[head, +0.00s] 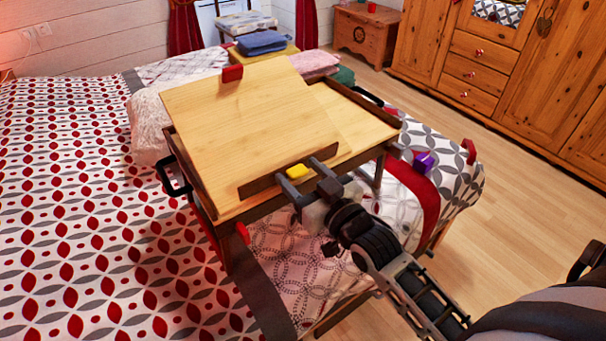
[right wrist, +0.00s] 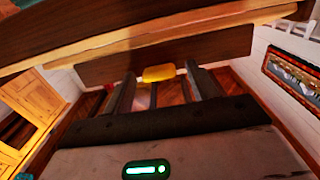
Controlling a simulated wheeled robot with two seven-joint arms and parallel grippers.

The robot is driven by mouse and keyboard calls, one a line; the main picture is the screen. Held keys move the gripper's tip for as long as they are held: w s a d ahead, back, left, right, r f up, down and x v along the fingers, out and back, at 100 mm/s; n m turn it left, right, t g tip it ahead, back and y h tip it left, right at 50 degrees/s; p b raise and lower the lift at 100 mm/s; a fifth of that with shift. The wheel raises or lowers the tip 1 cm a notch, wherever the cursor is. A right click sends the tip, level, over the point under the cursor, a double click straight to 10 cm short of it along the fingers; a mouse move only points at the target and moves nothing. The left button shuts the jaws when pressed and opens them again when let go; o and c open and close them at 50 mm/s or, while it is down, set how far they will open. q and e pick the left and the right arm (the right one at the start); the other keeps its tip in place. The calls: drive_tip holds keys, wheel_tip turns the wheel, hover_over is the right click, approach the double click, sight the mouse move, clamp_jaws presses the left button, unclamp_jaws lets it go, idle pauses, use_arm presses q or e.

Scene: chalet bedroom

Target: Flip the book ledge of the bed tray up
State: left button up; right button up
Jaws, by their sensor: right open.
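The wooden bed tray (head: 345,118) stands on the bed with its light panel (head: 235,120) tilted up. The book ledge (head: 262,184) is a dark brown strip along the panel's near lower edge, and appears to hang down there. A yellow tab (head: 297,171) sits on it. In the right wrist view the ledge (right wrist: 210,48) is straight ahead, with the yellow tab (right wrist: 158,73) at its lower edge. My right gripper (head: 304,168) is open, one finger on each side of the tab, with gaps visible; contact with the ledge is unclear. My left gripper is not in view.
Black handles (head: 174,178) stick out at the tray's sides. A red tab (head: 232,73) is on the panel's far edge. A purple object (head: 424,163) lies right of the tray on the patterned bed (head: 85,210). The wooden floor (head: 520,190) at right is clear.

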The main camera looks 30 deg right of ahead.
drive_tip(key=c, duration=1)
drive_tip(key=t+b, duration=0.1)
drive_tip(key=b, duration=0.1)
drive_tip(key=f+t+b, duration=0.1)
drive_tip(key=b, duration=0.2)
drive_tip(key=shift+s+f, duration=0.2)
drive_tip(key=shift+s, duration=0.05)
drive_tip(key=shift+t, duration=0.4)
drive_tip(key=shift+r, duration=0.25)
drive_tip(key=o, duration=1)
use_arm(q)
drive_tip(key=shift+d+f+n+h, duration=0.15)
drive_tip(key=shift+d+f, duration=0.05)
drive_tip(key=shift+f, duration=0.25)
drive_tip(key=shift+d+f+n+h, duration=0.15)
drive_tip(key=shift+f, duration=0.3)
